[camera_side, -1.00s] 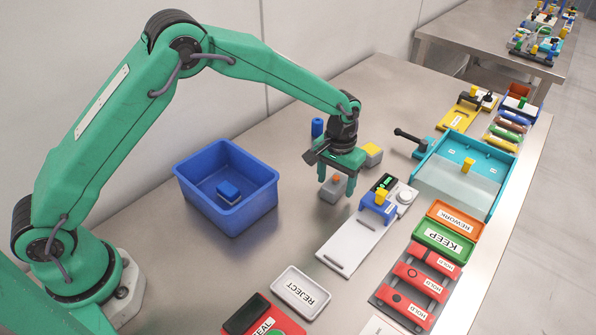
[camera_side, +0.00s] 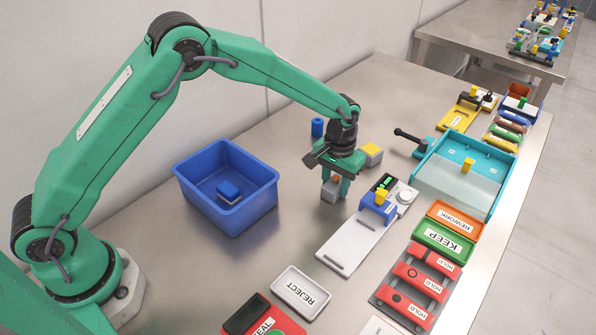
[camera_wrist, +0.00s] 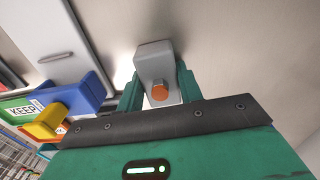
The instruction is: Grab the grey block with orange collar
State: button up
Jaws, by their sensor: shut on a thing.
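The grey block with the orange collar (camera_side: 330,191) is between the green fingers of my gripper (camera_side: 335,185) in the side view. My gripper is shut on it from both sides. In the wrist view the grey block (camera_wrist: 155,65) sits between the two fingers (camera_wrist: 157,90), with its round orange part facing the camera. Its lower end is near the steel table, and I cannot tell whether it touches the table.
A grey block with a yellow top (camera_side: 372,154) and a blue cylinder (camera_side: 317,127) stand behind my gripper. A white plate with a blue clamp (camera_side: 378,208) is close on the right.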

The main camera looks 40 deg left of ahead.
aim_at(337, 180)
jog(key=shift+r, duration=0.15)
jog(key=shift+r, duration=0.5)
notch_tip(337, 180, up, 3)
jog(key=shift+s+d+r, duration=0.1)
jog(key=shift+d, duration=0.05)
jog(key=s+d+r, duration=0.6)
jog(key=s+d, duration=0.1)
jog(key=s, duration=0.1)
jog(key=shift+s+d+r, duration=0.15)
jog(key=shift+s+r, duration=0.1)
jog(key=shift+s, duration=0.1)
